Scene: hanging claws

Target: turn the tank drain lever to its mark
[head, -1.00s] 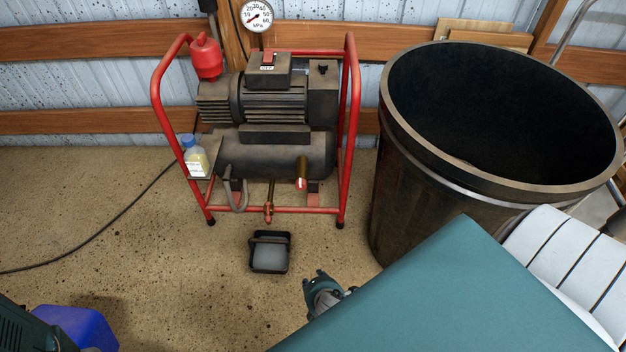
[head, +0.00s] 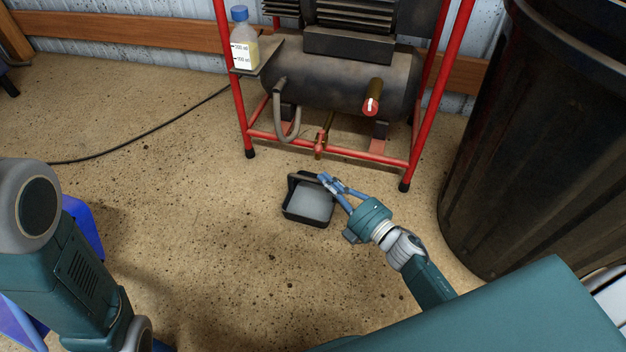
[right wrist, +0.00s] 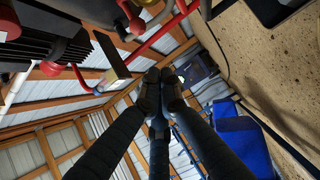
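The drain fitting is a thin brass pipe ending in a small red lever (head: 319,146), under the front of the dark compressor tank (head: 345,80). I cannot make out its mark. A thicker brass piece (head: 372,98) with a red and white end sticks out of the tank to its right. My right gripper (head: 327,182) is over the right rear edge of the black drip tray, below and in front of the lever and apart from it. Its fingertips are together and empty in the right wrist view (right wrist: 160,88). My left arm shows at the left; its gripper is out of view.
The black drip tray (head: 307,217) with greyish content sits on the floor before the red frame (head: 236,95). A large dark bin (head: 525,130) stands close on the right. A bottle (head: 242,45) sits on the frame's left shelf. The floor at centre-left is clear.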

